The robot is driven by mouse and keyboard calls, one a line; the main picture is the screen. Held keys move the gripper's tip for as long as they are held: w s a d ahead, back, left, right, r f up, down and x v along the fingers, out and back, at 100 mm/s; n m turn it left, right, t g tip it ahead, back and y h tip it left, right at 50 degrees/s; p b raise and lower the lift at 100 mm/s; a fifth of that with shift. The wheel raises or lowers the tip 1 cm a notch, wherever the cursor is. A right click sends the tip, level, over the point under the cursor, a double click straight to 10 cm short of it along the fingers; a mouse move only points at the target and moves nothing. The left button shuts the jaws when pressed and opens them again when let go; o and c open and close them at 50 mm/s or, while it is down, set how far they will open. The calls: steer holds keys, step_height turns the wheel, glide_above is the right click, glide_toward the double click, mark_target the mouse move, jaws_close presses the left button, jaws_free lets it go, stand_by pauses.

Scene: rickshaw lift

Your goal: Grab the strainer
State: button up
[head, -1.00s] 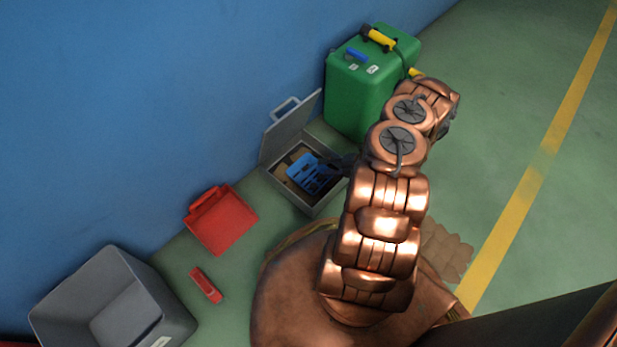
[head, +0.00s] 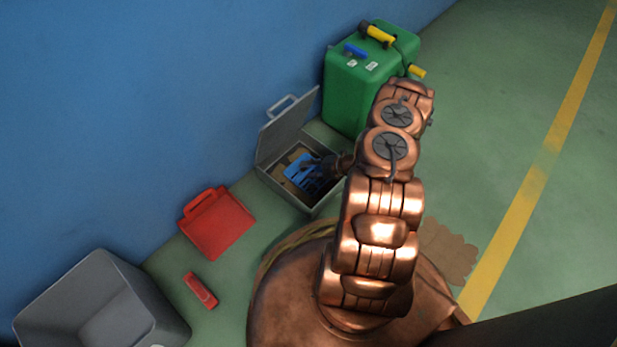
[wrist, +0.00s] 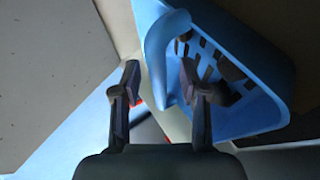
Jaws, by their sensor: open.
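The blue slotted strainer (head: 298,170) sits inside an open grey box (head: 313,206) by the wall. In the wrist view the strainer (wrist: 262,62) fills the upper right, with its curved handle (wrist: 156,45) toward the middle. My gripper (wrist: 160,72) is open, with one finger on the left of the handle and the other on the right, overlapping the slotted body in the picture. I cannot tell whether either finger touches it. In the head view my gripper (head: 331,164) is a small dark shape at the box's right side, partly covering the strainer.
The box's raised lid (head: 285,128) leans toward the blue wall. A green container (head: 350,100) with tools on top stands behind the box. A red case (head: 218,225), a small red object (head: 200,290) and a grey bin (head: 100,305) lie to the left. Green floor is free at right.

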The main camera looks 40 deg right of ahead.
jaws_close()
steer(key=shift+r, duration=0.1)
stand_by(0.5)
